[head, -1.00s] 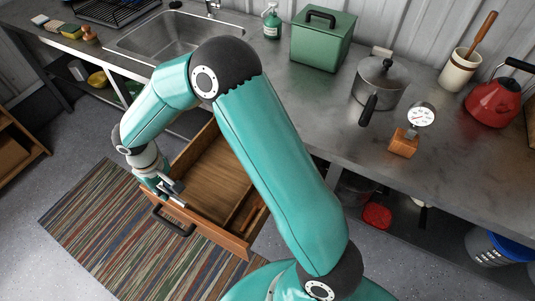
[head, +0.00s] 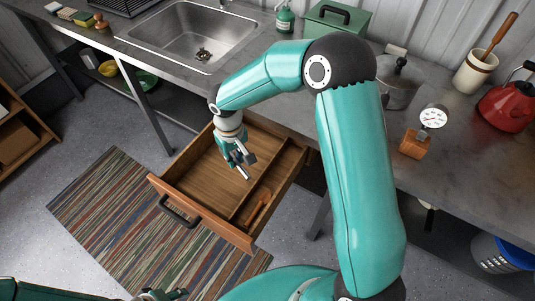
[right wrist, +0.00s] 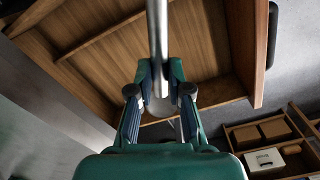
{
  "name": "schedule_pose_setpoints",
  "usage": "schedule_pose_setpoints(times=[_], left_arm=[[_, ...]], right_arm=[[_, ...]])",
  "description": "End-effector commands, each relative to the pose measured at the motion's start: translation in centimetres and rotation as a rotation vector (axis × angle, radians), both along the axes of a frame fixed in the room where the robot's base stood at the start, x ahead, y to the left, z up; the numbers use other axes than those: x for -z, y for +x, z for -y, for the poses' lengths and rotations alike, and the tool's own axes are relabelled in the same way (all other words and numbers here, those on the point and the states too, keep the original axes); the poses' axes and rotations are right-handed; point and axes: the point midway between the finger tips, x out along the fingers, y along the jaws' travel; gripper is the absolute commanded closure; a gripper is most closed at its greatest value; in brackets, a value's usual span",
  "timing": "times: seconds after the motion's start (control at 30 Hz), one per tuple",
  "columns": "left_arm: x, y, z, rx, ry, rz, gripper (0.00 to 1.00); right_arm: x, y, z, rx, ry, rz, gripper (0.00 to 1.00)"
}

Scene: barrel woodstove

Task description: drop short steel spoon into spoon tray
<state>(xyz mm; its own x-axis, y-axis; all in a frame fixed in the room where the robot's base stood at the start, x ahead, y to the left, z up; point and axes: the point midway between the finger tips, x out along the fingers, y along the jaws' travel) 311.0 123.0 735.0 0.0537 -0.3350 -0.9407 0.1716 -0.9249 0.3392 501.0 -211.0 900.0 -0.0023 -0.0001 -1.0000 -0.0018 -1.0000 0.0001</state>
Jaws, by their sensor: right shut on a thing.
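My right gripper (head: 246,166) is above the open wooden drawer (head: 197,213). In the right wrist view the gripper (right wrist: 160,82) is shut on a straight, shiny steel shaft, the short steel spoon (right wrist: 157,30). In the head view the spoon is too small to tell from the fingers. The drawer has a wide left compartment and a narrow right one; no separate spoon tray can be told apart. My left gripper (head: 162,294) is partly in view at the bottom edge; its jaws are unclear.
A brown wooden item (head: 262,207) lies in the narrow compartment. The metal counter (head: 285,105) with its sink (head: 190,38) is behind the drawer. A pot (head: 400,90) and a dial gauge on a wooden block (head: 415,145) stand on it. A striped rug (head: 115,215) lies on the floor.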

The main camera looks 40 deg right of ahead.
Motion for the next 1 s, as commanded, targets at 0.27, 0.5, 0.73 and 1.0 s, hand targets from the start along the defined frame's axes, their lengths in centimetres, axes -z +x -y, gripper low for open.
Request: schedule_pose_setpoints(times=[0.27, 0.5, 0.73, 1.0], left_arm=[[0.1, 0.0, 0.0, 0.000, 0.000, 0.000, 0.60], [2.0, 0.0, 0.0, 0.000, 0.000, 0.000, 0.60], [4.1, 0.0, 0.0, 0.000, 0.000, 0.000, 0.60], [5.1, 0.0, 0.0, 0.000, 0.000, 0.000, 0.60]], right_arm=[[-0.1, -0.1, 0.3, 0.018, 0.000, 0.001, 1.00], [-1.0, -1.6, 2.5, 0.348, -0.002, 0.004, 1.00], [-2.6, -4.4, 5.4, 0.854, -0.002, 0.003, 1.00], [-2.9, -6.0, 6.5, 1.109, -0.004, -0.002, 1.00]])
